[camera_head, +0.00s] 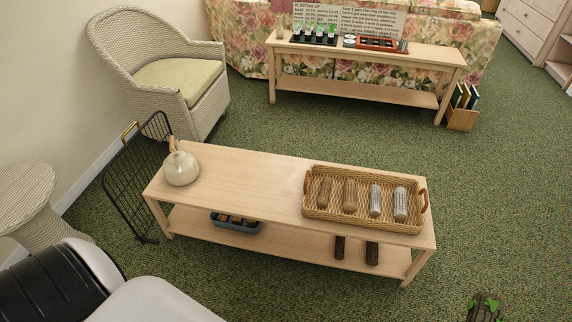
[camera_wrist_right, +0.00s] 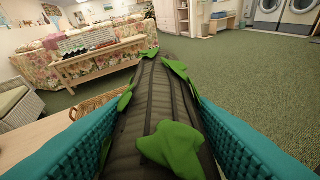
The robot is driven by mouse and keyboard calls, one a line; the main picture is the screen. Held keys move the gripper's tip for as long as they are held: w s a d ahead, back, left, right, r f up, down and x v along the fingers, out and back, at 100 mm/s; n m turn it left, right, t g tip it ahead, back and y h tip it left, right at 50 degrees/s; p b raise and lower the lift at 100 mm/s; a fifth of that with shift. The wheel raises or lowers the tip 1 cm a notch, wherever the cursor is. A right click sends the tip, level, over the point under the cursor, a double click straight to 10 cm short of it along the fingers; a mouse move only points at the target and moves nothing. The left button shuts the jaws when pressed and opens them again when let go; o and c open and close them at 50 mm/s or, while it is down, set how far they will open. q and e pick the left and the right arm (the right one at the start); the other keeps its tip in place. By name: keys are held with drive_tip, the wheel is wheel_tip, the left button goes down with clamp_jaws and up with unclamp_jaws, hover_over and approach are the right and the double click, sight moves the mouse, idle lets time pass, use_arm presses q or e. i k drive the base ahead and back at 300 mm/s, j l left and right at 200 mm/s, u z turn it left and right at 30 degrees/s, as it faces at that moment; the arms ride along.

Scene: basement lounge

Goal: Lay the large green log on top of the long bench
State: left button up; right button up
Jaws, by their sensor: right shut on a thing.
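My right gripper (camera_wrist_right: 158,118) has teal fingers on both sides of a thick dark, ridged log with green leaf-like patches (camera_wrist_right: 152,108) and is shut on it. The log's end (camera_head: 486,310) also shows at the bottom right of the head view, over the carpet right of the near bench. Two long pale wooden benches stand here: a near one (camera_head: 250,172) and a narrower far one (camera_head: 425,57) before a floral sofa. I cannot tell which is the long bench. My left gripper is not in view.
The near bench carries a pale jug (camera_head: 181,168) and a wicker tray (camera_head: 309,209) of several small logs; its middle top is bare. Seed trays (camera_head: 378,43) and signs (camera_head: 370,22) stand on the far bench. Open carpet (camera_head: 500,170) lies to the right.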

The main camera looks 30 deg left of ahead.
sight(267, 192)
drive_tip(key=i+j, duration=0.1)
drive_tip(key=j, duration=0.5)
drive_tip(key=i+j, duration=0.1)
drive_tip(key=j, duration=1.15)
drive_tip(key=i+j, duration=0.15)
drive_tip(key=j, duration=0.45)
